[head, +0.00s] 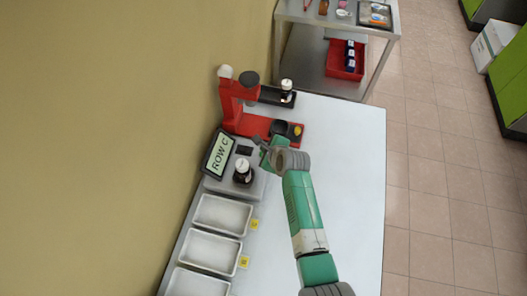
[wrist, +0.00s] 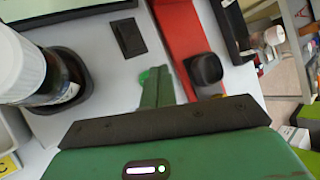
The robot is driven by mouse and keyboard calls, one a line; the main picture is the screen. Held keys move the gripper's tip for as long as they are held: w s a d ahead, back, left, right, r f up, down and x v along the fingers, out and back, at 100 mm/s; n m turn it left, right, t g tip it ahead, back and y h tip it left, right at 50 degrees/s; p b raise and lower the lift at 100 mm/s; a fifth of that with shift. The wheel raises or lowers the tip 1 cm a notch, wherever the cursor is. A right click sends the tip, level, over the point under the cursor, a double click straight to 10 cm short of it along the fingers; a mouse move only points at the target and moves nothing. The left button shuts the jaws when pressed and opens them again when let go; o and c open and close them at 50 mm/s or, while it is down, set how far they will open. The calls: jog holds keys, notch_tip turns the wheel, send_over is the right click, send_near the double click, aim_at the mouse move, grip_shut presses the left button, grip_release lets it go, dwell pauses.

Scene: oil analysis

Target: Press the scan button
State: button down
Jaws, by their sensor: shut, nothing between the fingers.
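A dark bottle with a white cap (head: 243,171) stands on the station, left of my fingers in the wrist view (wrist: 22,70). A red instrument (head: 232,101) stands behind. White trays (head: 210,251) line the table's left side. The right tabletop (head: 350,180) is clear.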

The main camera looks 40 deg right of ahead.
jog(key=shift+r+p, duration=1.55)
jog(key=shift+r, duration=0.45)
jog(key=shift+f, duration=0.1)
